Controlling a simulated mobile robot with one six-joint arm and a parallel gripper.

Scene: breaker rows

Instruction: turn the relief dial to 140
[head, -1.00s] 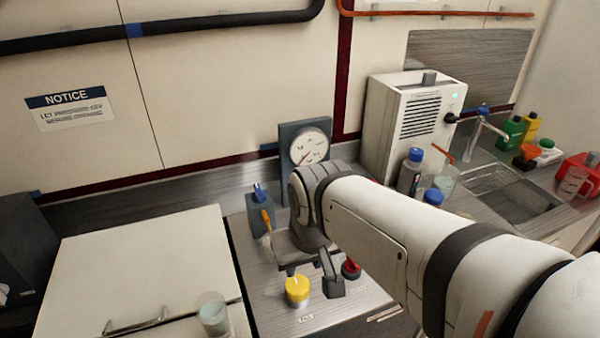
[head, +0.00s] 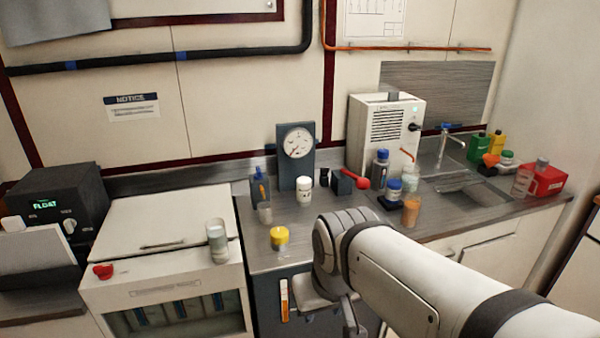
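A yellow knob (head: 279,238), likely the relief dial, sits on the steel counter near its front edge. No label or scale can be read on it. A round white gauge (head: 298,142) on a dark upright block (head: 284,170) stands behind it; its numbers are too small to read. A red-handled part (head: 357,181) on a dark body is to the right of the gauge. My gripper (head: 335,309) is low in front of the counter, right of and below the yellow knob, apart from it. It is partly hidden by my wrist, so its opening is unclear.
A clear glass (head: 216,241) stands on the pale cabinet to the left. A small white jar (head: 304,191) is behind the knob. An orange cup (head: 411,211) and several bottles stand to the right. A black box reading FLOAT (head: 55,212) is far left.

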